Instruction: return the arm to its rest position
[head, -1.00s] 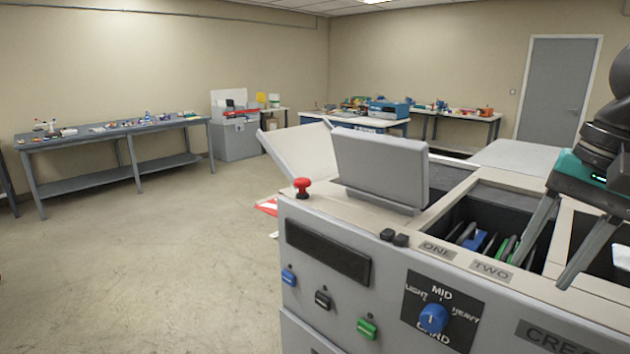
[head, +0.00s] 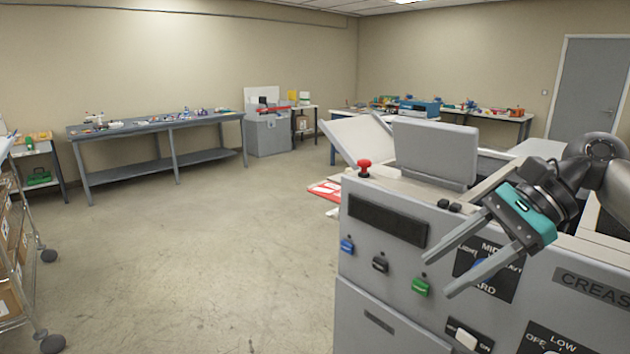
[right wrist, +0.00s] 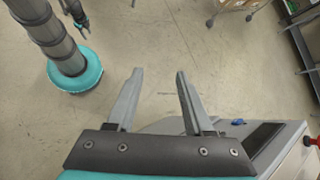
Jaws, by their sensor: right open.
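My right gripper (head: 438,277) is open and empty in the head view. The left arm does not show in the head view.
The laminator's red stop button (head: 364,167) stands on its top left corner. A wheeled rack (head: 12,250) with boxes is at the far left. A long grey workbench (head: 160,127) lines the left wall. The floor (head: 220,260) between is clear.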

